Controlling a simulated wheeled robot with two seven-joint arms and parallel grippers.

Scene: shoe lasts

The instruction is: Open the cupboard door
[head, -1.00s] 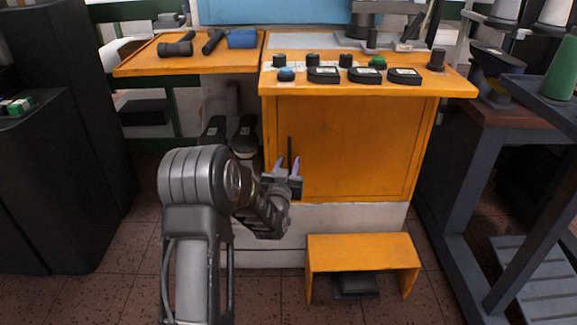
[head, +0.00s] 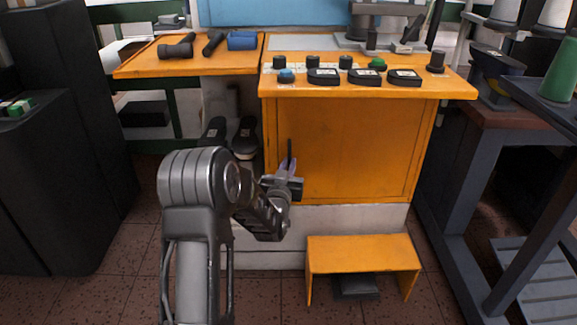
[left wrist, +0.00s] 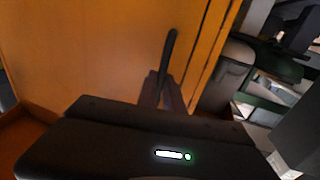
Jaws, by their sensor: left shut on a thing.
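The orange cupboard door (head: 350,150) is the front panel of the orange machine cabinet, and it looks closed. Its dark upright handle (head: 289,149) is near the door's left edge. My left gripper (head: 289,168) is at the handle, with its fingers shut on it. In the left wrist view the handle (left wrist: 170,55) rises from between the fingertips (left wrist: 163,90), with the orange door (left wrist: 100,50) behind it. The lower part of the handle is hidden by the fingers. My right gripper is not in view.
An orange step (head: 363,250) stands on the floor below the cupboard. Black shoe lasts (head: 245,135) sit left of the door. A dark workbench (head: 510,118) is at the right and a dark cabinet (head: 60,150) at the left.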

